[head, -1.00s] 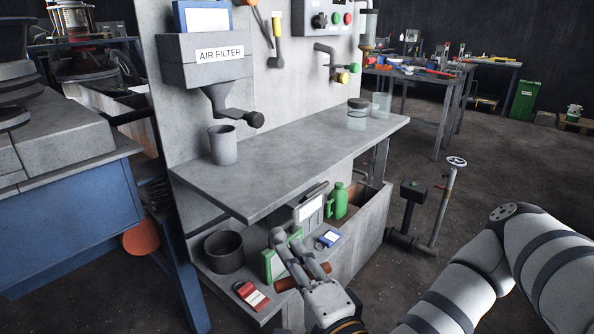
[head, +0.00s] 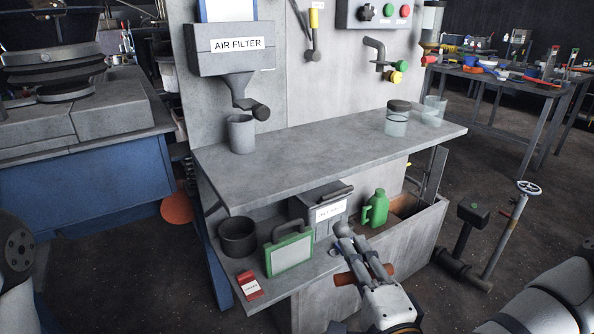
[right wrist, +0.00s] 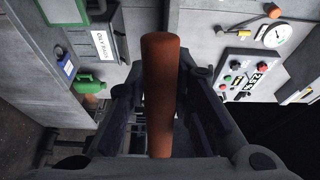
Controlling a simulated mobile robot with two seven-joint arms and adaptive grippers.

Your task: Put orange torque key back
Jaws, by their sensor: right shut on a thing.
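My right gripper (head: 353,240) is shut on an orange-brown cylindrical handle, which I take for the orange torque key (head: 344,278). In the head view the key pokes out on both sides of the fingers, in front of the workbench's lower shelf. In the right wrist view the key (right wrist: 161,90) stands lengthwise between the two fingers (right wrist: 160,100). Its far end points away from the gripper, and its near end is hidden by the gripper body. My left gripper is out of view; only part of my left arm shows at the left edge.
The bench top (head: 320,150) holds a grey cup (head: 241,134) and jars (head: 397,120). Below are a black pot (head: 238,237), a green case (head: 290,253), a red padlock-like item (head: 249,286) and a green jug (head: 375,208). A valve pipe (head: 500,240) stands right, on open floor.

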